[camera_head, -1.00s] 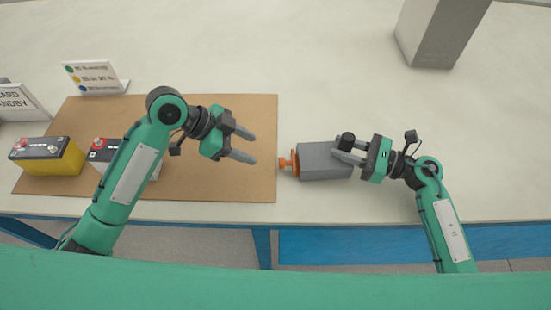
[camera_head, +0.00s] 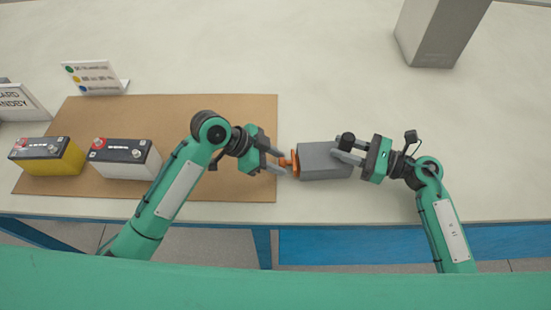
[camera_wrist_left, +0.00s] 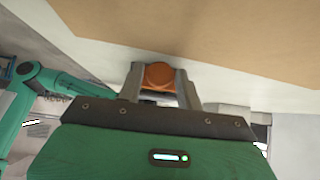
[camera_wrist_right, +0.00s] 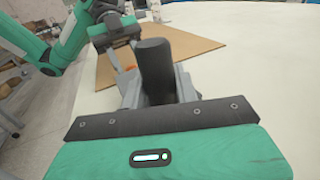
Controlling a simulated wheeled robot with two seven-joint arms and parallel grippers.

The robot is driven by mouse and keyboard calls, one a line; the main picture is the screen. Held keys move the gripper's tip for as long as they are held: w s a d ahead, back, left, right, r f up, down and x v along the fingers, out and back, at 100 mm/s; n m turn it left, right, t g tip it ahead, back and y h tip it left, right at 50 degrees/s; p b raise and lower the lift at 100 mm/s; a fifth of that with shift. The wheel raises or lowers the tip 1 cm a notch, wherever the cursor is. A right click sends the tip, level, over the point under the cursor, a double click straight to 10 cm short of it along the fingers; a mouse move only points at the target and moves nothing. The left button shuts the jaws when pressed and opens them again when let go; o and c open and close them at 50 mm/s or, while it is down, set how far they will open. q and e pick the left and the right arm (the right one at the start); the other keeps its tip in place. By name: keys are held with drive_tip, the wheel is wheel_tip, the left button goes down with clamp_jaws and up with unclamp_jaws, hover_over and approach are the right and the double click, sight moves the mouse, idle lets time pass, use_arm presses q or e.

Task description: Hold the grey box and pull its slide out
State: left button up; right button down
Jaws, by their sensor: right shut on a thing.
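The grey box (camera_head: 322,160) lies on the table, just right of the brown mat. Its slide's orange end with a knob (camera_head: 287,162) points left, and the knob also shows in the left wrist view (camera_wrist_left: 159,75). My left gripper (camera_head: 277,161) is open, with its fingers on either side of the knob and small gaps beside it.
A yellow battery (camera_head: 52,160) and a white battery (camera_head: 130,162) stand on the brown mat (camera_head: 200,110). Small signs stand at the left. A tall grey block (camera_head: 432,40) stands at the back right. The table behind the box is clear.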

use_arm(q)
clamp_jaws()
drive_tip(key=a, duration=0.6)
drive_tip(key=s+a, duration=0.1)
drive_tip(key=a, duration=0.2)
drive_tip(key=shift+d, duration=0.1)
drive_tip(key=shift+o, duration=2)
unclamp_jaws()
drive_tip(key=shift+r, duration=0.1)
drive_tip(key=v, duration=1.2)
drive_tip(key=shift+s, duration=0.1)
